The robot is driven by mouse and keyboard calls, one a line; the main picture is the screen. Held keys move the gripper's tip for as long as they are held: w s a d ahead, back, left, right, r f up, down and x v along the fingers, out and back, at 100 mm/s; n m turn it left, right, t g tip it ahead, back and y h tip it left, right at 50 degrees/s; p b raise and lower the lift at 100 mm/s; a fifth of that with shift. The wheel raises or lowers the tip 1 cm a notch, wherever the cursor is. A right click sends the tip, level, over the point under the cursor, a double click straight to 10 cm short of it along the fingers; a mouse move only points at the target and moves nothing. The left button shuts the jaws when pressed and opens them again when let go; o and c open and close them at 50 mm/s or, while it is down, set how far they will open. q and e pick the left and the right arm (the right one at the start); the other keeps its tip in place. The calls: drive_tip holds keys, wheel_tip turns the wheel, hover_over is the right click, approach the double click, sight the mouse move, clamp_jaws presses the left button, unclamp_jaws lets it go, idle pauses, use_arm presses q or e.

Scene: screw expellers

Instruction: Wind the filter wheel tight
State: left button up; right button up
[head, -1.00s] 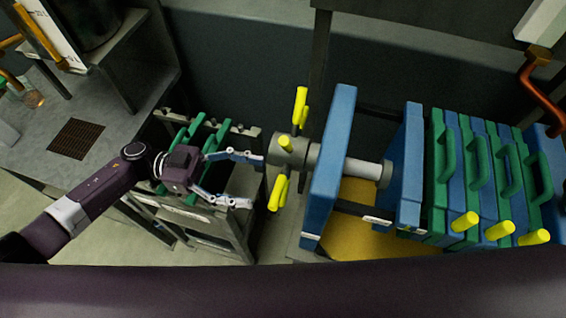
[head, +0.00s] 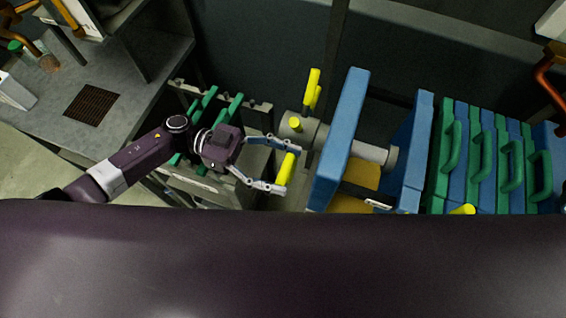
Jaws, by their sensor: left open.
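The filter wheel (head: 312,130) is a grey hub with yellow handles, on a grey shaft at the left of a blue press plate (head: 340,135). One yellow handle (head: 314,82) points up and another (head: 287,169) points down. My left gripper (head: 284,166) is open, its two fingers reaching right to the lower handle. That handle lies between the fingertips in the picture; I cannot tell whether they touch it. My right gripper is not in view. The lower edge of the wheel area is partly hidden by the fingers.
A second blue plate (head: 415,150) and a stack of green and blue filter plates with green handles (head: 453,147) stand at the right. A rack with green bars (head: 228,112) is under my left arm. A grey table with a brown grate (head: 91,104) is at the left.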

use_arm(q)
drive_tip(key=c, duration=1.4)
drive_tip(key=shift+f+m+b, duration=0.5)
drive_tip(key=shift+f+b, duration=0.1)
drive_tip(key=shift+b, duration=0.2)
drive_tip(key=shift+w+d+f+m+b, duration=0.15)
drive_tip(key=shift+f+m+b, duration=0.85)
drive_tip(key=shift+b, duration=0.5)
drive_tip(key=shift+w+a+f+m+b, duration=0.1)
drive_tip(key=shift+w+f+m+b, duration=0.1)
drive_tip(key=shift+f+m+b, duration=1.05)
drive_tip(key=shift+w+d+f+m+b, duration=0.15)
drive_tip(key=shift+f+m+b, duration=0.55)
drive_tip(key=shift+b, duration=1.05)
drive_tip(key=shift+r, duration=0.25)
drive_tip(key=o, duration=1.4)
